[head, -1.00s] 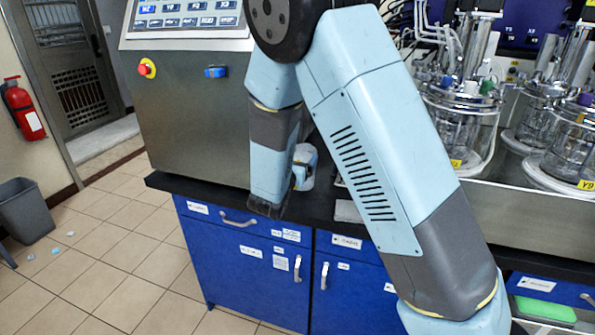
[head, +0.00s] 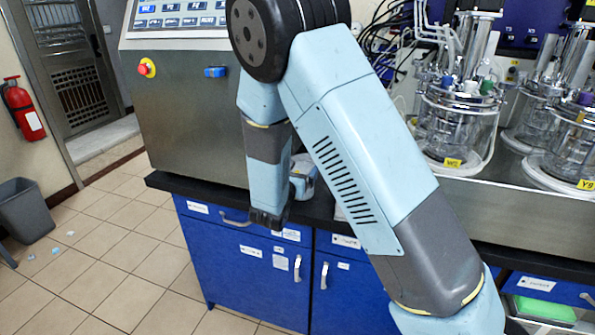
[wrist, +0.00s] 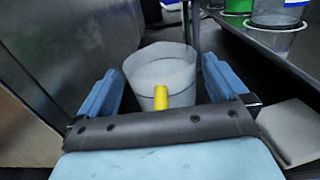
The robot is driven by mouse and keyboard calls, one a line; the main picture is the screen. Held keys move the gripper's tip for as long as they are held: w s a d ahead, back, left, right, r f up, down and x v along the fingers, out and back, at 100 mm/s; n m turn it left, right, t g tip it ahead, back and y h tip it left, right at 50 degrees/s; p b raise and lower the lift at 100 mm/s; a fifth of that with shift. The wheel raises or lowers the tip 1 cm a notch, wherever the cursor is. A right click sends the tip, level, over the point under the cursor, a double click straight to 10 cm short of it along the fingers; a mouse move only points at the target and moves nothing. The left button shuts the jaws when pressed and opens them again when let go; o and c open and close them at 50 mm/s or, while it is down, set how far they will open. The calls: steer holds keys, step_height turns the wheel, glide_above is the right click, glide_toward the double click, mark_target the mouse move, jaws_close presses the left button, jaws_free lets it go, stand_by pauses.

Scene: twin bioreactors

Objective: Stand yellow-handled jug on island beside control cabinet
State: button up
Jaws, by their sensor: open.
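The jug (wrist: 148,72) is a whitish, translucent vessel with a yellow handle (wrist: 161,98) that faces my wrist camera. It looks upright beside the grey control cabinet (head: 190,120), with its base hidden by my gripper in the wrist view. My gripper (wrist: 163,86) is open, with one blue finger to each side of the jug and visible gaps between. In the head view, the jug (head: 303,163) is mostly hidden behind my arm and gripper, over the black top of the island (head: 325,207).
Glass bioreactor vessels (head: 455,125) stand on the right in a metal tray. A light flat block (wrist: 292,130) lies right of my gripper in the wrist view. A grey bin (head: 25,210) and fire extinguisher (head: 22,108) are far left; the tiled floor between is mostly open.

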steer(key=shift+r, duration=0.1)
steer(key=v, duration=1.2)
